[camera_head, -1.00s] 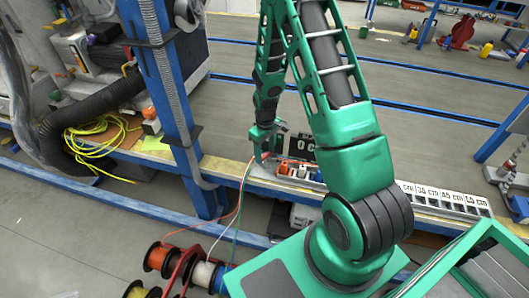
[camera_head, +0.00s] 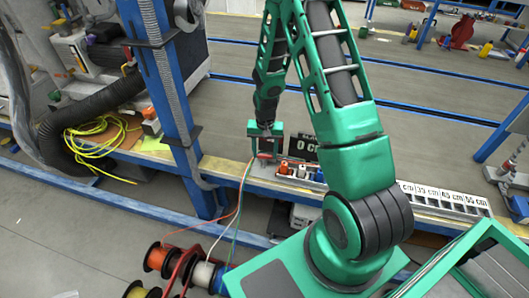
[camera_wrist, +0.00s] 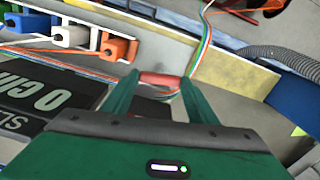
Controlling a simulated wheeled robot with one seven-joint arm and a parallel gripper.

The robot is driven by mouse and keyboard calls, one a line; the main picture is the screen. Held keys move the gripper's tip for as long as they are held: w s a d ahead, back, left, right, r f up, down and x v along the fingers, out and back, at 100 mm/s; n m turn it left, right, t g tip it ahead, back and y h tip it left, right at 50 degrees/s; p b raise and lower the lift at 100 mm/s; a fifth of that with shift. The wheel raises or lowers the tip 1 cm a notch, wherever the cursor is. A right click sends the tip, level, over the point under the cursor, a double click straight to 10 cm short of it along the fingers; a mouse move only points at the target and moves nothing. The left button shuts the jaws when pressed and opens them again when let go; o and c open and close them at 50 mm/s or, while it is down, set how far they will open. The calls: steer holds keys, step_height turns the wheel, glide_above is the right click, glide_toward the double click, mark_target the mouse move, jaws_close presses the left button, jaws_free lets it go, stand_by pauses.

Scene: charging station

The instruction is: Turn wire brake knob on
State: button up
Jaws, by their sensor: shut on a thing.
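A red bar-shaped part, apparently the wire brake knob (camera_wrist: 160,79), sits between my fingertips in the wrist view. My gripper (camera_wrist: 161,84) is shut on it, one green finger at each end. Orange, white and green wires (camera_wrist: 70,51) run right by the knob and bend up past it. In the head view my gripper (camera_head: 264,154) is at the bench edge, just left of the black "0 cm" sign (camera_head: 303,146).
White, blue and orange clips (camera_wrist: 115,48) stand in a row near the gripper. The "0 cm" plate (camera_wrist: 45,100) lies close at its left. A blue post (camera_head: 172,100) rises left of the arm. Wire spools (camera_head: 200,273) stand below the bench.

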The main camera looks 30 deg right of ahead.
steer(key=shift+m, duration=1)
steer(key=o, duration=1)
steer(key=shift+o, duration=0.2)
steer(key=shift+r, duration=0.1)
step_height(320, 180, up, 11)
steer(key=shift+f, duration=0.2)
